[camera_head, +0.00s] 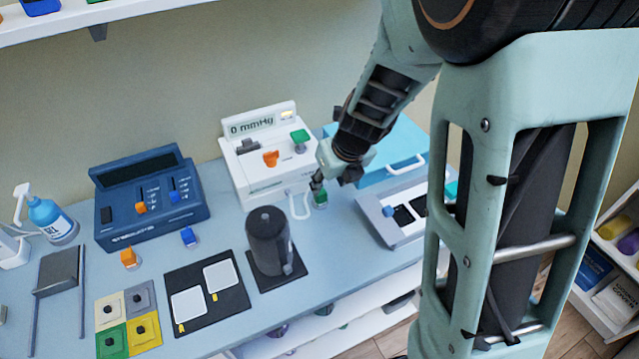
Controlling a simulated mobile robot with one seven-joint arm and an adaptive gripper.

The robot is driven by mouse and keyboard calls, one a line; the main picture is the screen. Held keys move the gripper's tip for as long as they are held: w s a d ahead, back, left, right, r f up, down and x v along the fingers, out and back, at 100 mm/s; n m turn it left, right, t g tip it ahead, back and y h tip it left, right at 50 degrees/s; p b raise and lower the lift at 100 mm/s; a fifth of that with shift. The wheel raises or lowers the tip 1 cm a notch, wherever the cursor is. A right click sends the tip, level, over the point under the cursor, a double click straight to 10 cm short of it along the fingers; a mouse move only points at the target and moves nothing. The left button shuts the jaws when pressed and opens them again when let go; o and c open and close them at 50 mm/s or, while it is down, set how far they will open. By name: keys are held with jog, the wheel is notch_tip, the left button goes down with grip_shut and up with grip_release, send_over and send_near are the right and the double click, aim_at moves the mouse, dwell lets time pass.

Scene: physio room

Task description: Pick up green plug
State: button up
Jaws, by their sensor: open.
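A green plug (320,199) stands on the blue-grey table in front of the white mmHg device, at its right end. My gripper (319,185) is open and sits right at the top of this plug, pointing down. Whether the fingers touch it cannot be told at this size. Another green piece (300,137) sits on top of the white device (247,171), beside an orange one (271,158).
A dark grey cylinder (268,238) on a black base stands left of my gripper. A white panel with dark squares (399,212) lies to the right, with a light blue case (375,150) behind. A blue console (150,200), orange plug (129,258) and blue plug (188,237) are at left.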

aim_at(320, 197)
jog(key=x, duration=0.2)
jog(key=b+x, duration=0.1)
jog(key=x, duration=0.2)
jog(key=a+x, duration=0.1)
jog(key=x, duration=0.1)
jog(key=shift+w+b, duration=0.25)
jog(key=shift+b, duration=0.1)
jog(key=c, duration=1)
